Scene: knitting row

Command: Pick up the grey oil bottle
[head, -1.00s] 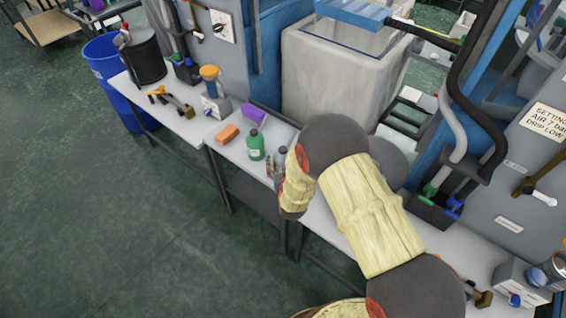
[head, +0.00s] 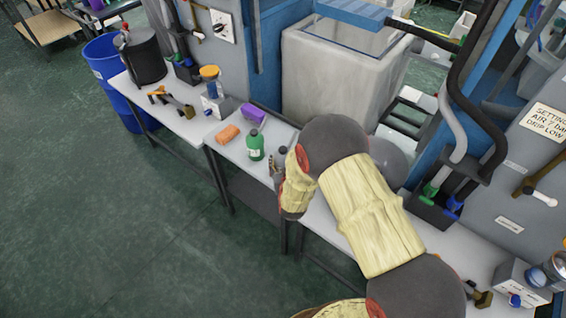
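A small grey shape (head: 281,158) shows on the white bench, just right of the green bottle, at the left edge of my arm. It may be the grey oil bottle or part of my gripper; I cannot tell which. My arm, with cream covers and dark joints, reaches over the bench and hides most of that spot. My gripper's fingers are not clearly seen, so I cannot tell whether they are open or shut, or hold anything. The green bottle (head: 255,146) with a dark cap stands upright to the left.
An orange block (head: 228,133) and a purple block (head: 252,113) lie near the green bottle. A large pale bin (head: 335,80) stands behind the bench. A blue barrel (head: 105,62) stands at the bench's far left end. The green floor in front is clear.

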